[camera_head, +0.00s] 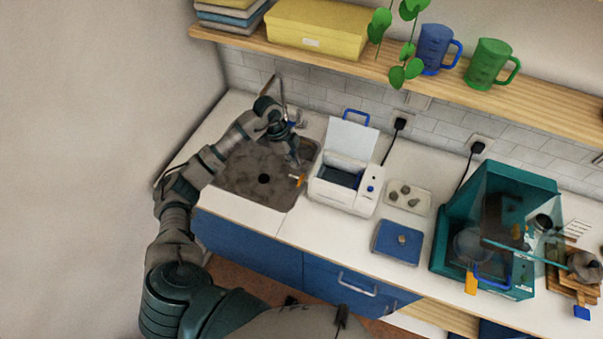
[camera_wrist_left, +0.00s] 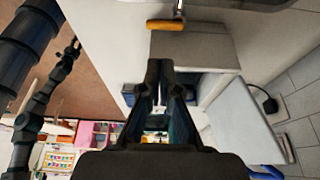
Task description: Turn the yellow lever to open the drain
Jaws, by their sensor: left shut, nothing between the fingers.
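The lever (camera_head: 299,181) is a small orange-yellow handle at the right edge of the grey sink (camera_head: 232,182), beside the white machine. The lever also shows in the left wrist view (camera_wrist_left: 166,25), lying crosswise beyond the fingertips with a metal stem above it. The dark round drain (camera_head: 264,179) is in the sink floor. My left gripper (camera_head: 296,163) points down over the sink's right side, close above the lever. Its fingers are shut and empty in the left wrist view (camera_wrist_left: 158,64), with a gap to the lever. My right gripper cannot be made out.
A white machine (camera_head: 335,191) with a raised lid stands right of the sink. A faucet (camera_head: 283,88) rises behind my left arm. A tray of stones (camera_head: 408,197), a blue scale (camera_head: 398,243) and a teal machine (camera_head: 452,215) stand farther right. A shelf (camera_head: 385,66) hangs above.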

